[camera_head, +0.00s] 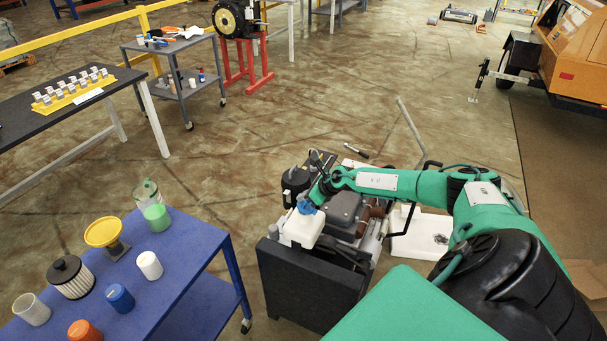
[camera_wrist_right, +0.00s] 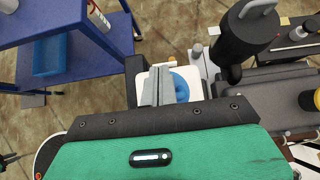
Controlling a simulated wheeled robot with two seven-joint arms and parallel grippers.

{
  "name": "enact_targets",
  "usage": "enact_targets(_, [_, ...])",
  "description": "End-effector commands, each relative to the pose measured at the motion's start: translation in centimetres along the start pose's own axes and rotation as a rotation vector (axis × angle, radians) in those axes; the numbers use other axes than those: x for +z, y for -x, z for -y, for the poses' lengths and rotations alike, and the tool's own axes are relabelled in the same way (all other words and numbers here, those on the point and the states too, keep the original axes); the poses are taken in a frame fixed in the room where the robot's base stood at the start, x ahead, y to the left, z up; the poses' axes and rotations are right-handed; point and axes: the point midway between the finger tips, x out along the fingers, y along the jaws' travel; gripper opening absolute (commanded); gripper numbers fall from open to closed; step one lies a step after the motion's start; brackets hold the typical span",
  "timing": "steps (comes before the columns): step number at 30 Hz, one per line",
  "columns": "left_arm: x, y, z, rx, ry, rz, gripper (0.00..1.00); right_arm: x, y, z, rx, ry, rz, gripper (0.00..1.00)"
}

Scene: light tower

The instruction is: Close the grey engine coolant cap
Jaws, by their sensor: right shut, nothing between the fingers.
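A white coolant tank (camera_head: 302,229) sits at the front left of the engine, and it also shows in the right wrist view (camera_wrist_right: 196,76). A blue cap (camera_wrist_right: 181,87) is on its top, partly hidden behind my fingers; blue also shows on the tank in the head view (camera_head: 306,208). I see no clearly grey cap on this tank. My right gripper (camera_wrist_right: 160,70) is shut and empty, its fingers beside and overlapping the blue cap in the wrist view; I cannot tell if they touch. In the head view the right gripper (camera_head: 311,197) is just above the tank. My left gripper is not in view.
A black radiator block (camera_head: 305,290) stands in front of the tank. A black cylinder (camera_head: 295,184) rises beside it, close to my right wrist. A blue cart (camera_head: 180,265) with a funnel, filter and containers is at the left. Open floor lies behind the engine.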

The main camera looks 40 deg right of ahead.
Motion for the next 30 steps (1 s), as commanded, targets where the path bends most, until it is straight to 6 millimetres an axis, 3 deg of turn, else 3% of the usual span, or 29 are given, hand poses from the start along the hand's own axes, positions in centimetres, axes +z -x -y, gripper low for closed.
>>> enact_targets(1, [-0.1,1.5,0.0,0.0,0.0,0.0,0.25,0.6,0.2,0.0,0.001,0.002,-0.034,0.0])
enact_targets(7, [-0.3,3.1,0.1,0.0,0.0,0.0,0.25,0.3,-1.2,0.2,0.0,0.001,-0.172,0.0])
enact_targets(18, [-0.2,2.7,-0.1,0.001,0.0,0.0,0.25,-0.6,-3.1,0.1,0.002,-0.001,-0.177,0.0])
enact_targets(30, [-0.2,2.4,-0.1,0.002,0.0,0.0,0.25,-0.9,-3.5,0.1,0.002,0.0,-0.181,0.0])
